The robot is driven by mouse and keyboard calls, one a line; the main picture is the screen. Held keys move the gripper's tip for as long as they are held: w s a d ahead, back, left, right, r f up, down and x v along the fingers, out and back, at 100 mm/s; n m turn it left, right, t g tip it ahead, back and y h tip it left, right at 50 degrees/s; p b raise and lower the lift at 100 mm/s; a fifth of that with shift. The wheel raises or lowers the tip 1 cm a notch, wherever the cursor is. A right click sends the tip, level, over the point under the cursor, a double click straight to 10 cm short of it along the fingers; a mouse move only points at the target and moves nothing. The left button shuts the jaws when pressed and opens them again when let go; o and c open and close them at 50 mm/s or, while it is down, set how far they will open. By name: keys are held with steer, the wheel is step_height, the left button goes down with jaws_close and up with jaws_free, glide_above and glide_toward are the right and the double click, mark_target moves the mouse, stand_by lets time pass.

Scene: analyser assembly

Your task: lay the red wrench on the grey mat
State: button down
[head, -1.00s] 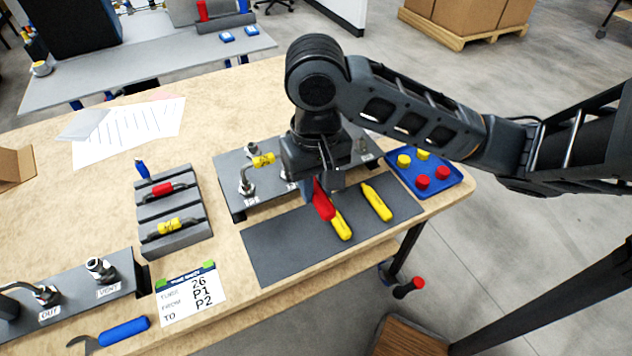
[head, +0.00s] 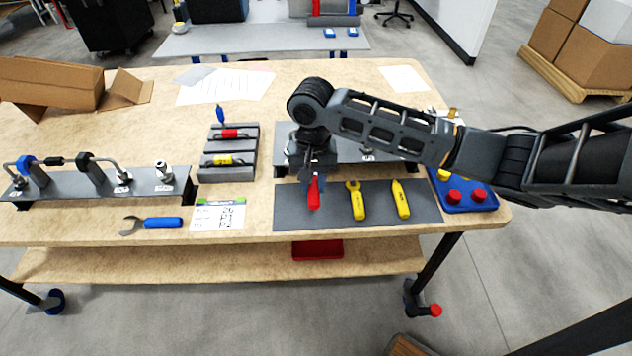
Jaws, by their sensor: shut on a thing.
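The red wrench (head: 314,191) points its red handle toward the front of the table, over the left part of the grey mat (head: 422,213). My gripper (head: 313,168) is shut on its far end, and the fingers hide most of the wrench head. I cannot tell whether the handle touches the mat or hangs just above it. A yellow wrench (head: 356,200) and another yellow-handled tool (head: 401,199) lie on the mat to the right of the red one.
A grey plate with fittings (head: 280,171) stands behind the mat, partly under my arm. A blue tray (head: 484,206) with red and yellow caps is at the right. A blue wrench (head: 152,224), a card (head: 217,216) and a grey rack (head: 243,174) are to the left.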

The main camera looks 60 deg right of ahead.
steer(key=shift+f+b, duration=2.25)
steer(key=shift+f, duration=0.7)
steer(key=shift+f, duration=0.4)
steer(key=c, duration=0.8)
jaws_free()
steer(key=shift+r, duration=3.9)
